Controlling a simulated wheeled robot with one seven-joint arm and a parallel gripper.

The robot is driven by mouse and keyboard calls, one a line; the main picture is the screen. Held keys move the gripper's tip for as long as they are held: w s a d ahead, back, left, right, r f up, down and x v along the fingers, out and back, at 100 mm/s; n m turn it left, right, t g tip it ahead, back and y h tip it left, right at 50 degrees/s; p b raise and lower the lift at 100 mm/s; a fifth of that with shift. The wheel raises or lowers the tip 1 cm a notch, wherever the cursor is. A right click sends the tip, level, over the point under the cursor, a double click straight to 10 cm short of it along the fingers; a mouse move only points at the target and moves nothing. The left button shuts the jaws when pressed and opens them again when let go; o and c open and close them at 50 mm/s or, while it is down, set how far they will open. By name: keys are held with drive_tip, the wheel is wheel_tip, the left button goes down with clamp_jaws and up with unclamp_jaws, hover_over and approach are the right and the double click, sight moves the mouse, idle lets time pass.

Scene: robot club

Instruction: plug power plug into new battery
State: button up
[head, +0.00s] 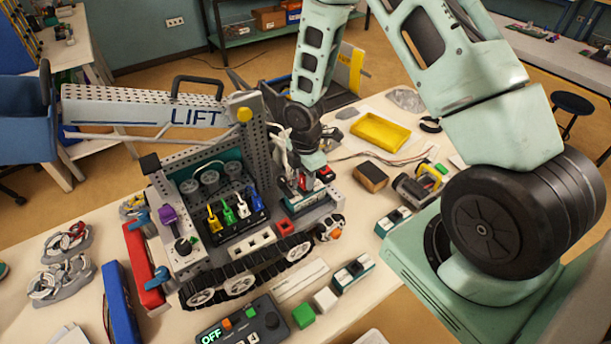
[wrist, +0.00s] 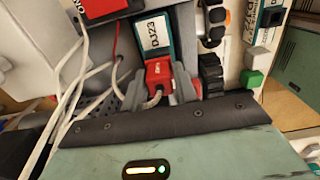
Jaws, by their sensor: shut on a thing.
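My gripper (head: 312,172) reaches down into the rear of the tracked lift robot (head: 250,235). It is shut on the red power plug (wrist: 158,75), with a grey finger on each side and a pale cable trailing back. The plug's front meets the near end of a teal battery (wrist: 153,38) with a white label. The two look in line, but I cannot tell how deeply the plug sits. In the head view this battery (head: 305,200) lies in the robot's rear bay, partly hidden by my gripper.
Other teal-and-white batteries (head: 353,273) (head: 393,221) lie on the table. A control box (head: 243,325) reads OFF at the front. A yellow tray (head: 380,132) stands behind. White cables (wrist: 75,75) hang close to my gripper's left. A red block (wrist: 105,10) stands beside the battery.

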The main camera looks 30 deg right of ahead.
drive_tip(key=shift+f, duration=0.3)
idle(0.6)
drive_tip(key=o, duration=1.1)
drive_tip(key=shift+o, duration=0.2)
drive_tip(key=shift+r, duration=0.15)
drive_tip(key=shift+r+p, duration=2.45)
drive_tip(key=shift+r, duration=0.5)
